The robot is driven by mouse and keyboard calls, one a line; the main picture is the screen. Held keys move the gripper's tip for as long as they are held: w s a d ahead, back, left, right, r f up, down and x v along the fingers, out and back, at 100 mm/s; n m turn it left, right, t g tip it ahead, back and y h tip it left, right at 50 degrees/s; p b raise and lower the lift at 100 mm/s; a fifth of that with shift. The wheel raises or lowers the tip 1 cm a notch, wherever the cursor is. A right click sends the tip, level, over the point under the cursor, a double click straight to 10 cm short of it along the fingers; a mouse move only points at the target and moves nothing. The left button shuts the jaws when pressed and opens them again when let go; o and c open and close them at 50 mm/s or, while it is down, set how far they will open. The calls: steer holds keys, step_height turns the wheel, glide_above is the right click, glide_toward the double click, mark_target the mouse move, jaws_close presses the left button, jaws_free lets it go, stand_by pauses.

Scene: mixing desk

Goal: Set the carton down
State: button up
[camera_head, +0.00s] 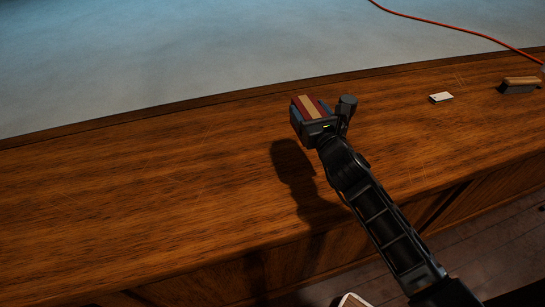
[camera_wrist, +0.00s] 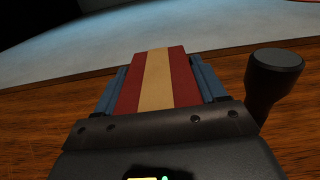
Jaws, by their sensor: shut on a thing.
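The carton (camera_head: 309,107) is a small box with dark red sides and a tan stripe along its top. It sits between the blue fingers of my gripper (camera_head: 312,109), which is shut on it. In the wrist view the carton (camera_wrist: 157,80) fills the space between the two blue fingers of my gripper (camera_wrist: 158,85). A shadow lies on the wooden desk (camera_head: 150,190) below and left of the gripper, so the carton appears held above the surface. The carton's underside is hidden.
A white card (camera_head: 441,97) and a brush-like block (camera_head: 520,85) with a tan top lie on the desk to the right. An orange cable (camera_head: 450,26) runs across the pale surface behind. The desk's left and middle are clear. Its front edge drops to the floor.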

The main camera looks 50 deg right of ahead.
steer(key=shift+s+d, duration=0.1)
steer(key=shift+s, duration=0.1)
steer(key=shift+w+a+f, duration=0.3)
steer(key=shift+f, duration=0.1)
steer(key=shift+w+a+f, duration=0.25)
steer(key=shift+w+a, duration=0.05)
steer(key=shift+w, duration=0.15)
steer(key=shift+w+a+f+b, duration=1.15)
steer(key=shift+f+b, duration=0.45)
steer(key=shift+b, duration=0.2)
steer(key=shift+w+a+f+b, duration=1)
steer(key=shift+w+f+b, duration=0.2)
steer(key=shift+f+b, duration=0.5)
steer(key=shift+w+a+f+b, duration=1.15)
steer(key=shift+f+b, duration=0.35)
steer(key=shift+b, duration=0.35)
steer(key=shift+f, duration=0.2)
steer(key=o, duration=1.1)
steer(key=shift+o, duration=0.2)
